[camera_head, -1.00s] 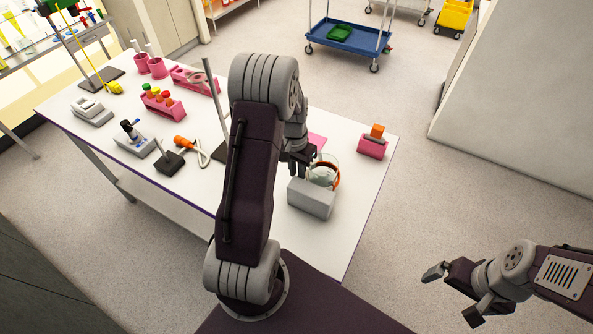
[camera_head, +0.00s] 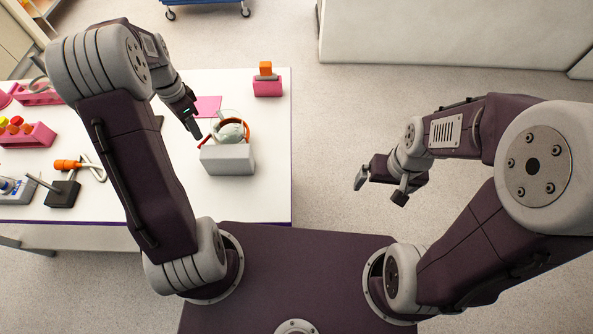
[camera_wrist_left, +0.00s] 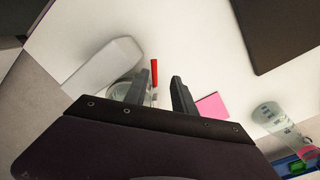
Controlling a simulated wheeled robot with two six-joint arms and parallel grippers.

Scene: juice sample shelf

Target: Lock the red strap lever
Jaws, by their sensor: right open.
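A clear round glass vessel with an orange-red band (camera_head: 246,131) sits by a grey block (camera_head: 227,158) near the table's right front part. A thin red lever (camera_head: 206,141) sticks out on the vessel's left side. In the left wrist view the red lever (camera_wrist_left: 154,72) shows upright between and beyond the two fingers. My left gripper (camera_head: 192,126) is open and empty, just left of the vessel and close to the lever; I cannot tell whether it touches. It also shows in the left wrist view (camera_wrist_left: 160,92). My right gripper (camera_head: 380,188) is open and empty over the floor, right of the table.
A pink holder with an orange block (camera_head: 267,84) stands at the back right of the table. A pink sheet (camera_head: 208,105) lies behind the vessel. Pink racks (camera_head: 27,134) and an orange-handled tool (camera_head: 70,164) are at left. The table's right edge is near the vessel.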

